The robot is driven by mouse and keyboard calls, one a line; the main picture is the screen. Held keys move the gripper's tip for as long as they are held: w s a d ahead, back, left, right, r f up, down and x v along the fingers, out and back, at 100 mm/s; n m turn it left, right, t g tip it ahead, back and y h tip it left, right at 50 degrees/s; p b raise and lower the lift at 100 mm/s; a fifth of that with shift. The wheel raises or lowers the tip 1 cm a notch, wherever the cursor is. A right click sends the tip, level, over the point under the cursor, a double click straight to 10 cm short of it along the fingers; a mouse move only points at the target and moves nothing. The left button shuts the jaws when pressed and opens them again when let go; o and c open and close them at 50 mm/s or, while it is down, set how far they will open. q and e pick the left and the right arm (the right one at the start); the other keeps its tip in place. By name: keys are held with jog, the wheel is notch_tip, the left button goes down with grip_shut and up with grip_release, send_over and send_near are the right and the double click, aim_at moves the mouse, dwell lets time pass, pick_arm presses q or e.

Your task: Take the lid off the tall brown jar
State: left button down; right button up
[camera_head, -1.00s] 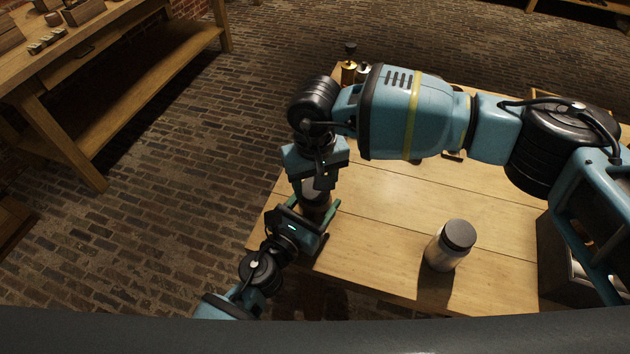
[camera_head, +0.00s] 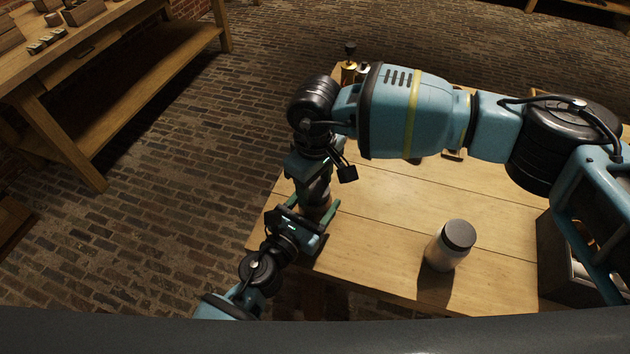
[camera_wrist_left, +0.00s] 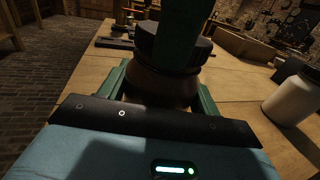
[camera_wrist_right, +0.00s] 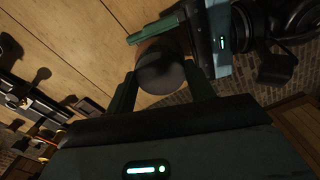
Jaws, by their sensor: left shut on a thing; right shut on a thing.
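The tall brown jar (camera_head: 317,211) stands near the table's left front edge, mostly hidden by my grippers in the head view. In the left wrist view its brown body (camera_wrist_left: 158,86) is upright between the green fingers of my left gripper (camera_wrist_left: 163,92), which is shut on it from the side. The dark lid (camera_wrist_right: 161,74) sits on top of the jar. My right gripper (camera_wrist_right: 160,82) is above the jar, pointing down, with its fingers shut on the lid. I cannot see a gap between lid and jar.
A pale jar with a dark lid (camera_head: 450,245) stands to the right on the wooden table (camera_head: 390,210). Brass items (camera_head: 348,72) stand at the table's far end. A dark box (camera_head: 570,270) is at the right. Table between jars is clear.

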aim_at(315, 188)
jog(key=shift+r, duration=0.1)
jog(key=shift+r, duration=1)
jog(key=shift+r, duration=2)
pick_arm(q)
jog(key=shift+c, duration=1.3)
grip_release()
